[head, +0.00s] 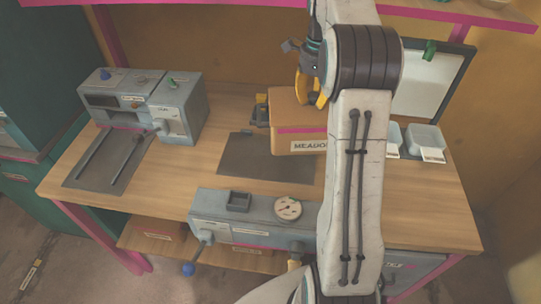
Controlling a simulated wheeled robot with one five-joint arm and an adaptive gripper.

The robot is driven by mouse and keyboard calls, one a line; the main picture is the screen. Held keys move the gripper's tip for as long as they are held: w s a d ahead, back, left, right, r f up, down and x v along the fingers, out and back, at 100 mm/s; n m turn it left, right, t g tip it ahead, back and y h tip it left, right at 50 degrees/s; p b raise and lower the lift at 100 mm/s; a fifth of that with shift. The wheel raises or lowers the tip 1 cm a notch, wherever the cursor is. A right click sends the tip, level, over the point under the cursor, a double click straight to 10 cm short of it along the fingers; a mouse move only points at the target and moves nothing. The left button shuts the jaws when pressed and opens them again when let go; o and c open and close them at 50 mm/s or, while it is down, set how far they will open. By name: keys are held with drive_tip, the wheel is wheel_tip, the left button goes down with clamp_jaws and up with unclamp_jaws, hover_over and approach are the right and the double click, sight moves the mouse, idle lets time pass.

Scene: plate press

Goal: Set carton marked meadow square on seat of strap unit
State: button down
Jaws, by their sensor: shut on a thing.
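My arm hides the carton's right part. The carton is over the right end of a dark flat plate (250,166); I cannot tell whether it touches.
A grey unit with a dial (288,208) lines the bench's (165,180) front edge. Pale trays (424,138) and a framed panel (430,85) stand at the right. Bare wood shows between the two dark plates.

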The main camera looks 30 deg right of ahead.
drive_tip(key=shift+s+a+m, duration=0.15)
drive_tip(key=shift+m, duration=0.65)
drive_tip(key=shift+a, duration=0.1)
drive_tip(key=w+a+f+p, duration=0.1)
drive_tip(key=w+a+f, duration=0.6)
drive_tip(key=a+f, duration=0.2)
drive_tip(key=shift+f+p, duration=0.4)
drive_tip(key=shift+f, duration=0.6)
drive_tip(key=shift+w+f, duration=0.1)
drive_tip(key=c, duration=0.9)
unclamp_jaws()
drive_tip(key=shift+c, duration=0.2)
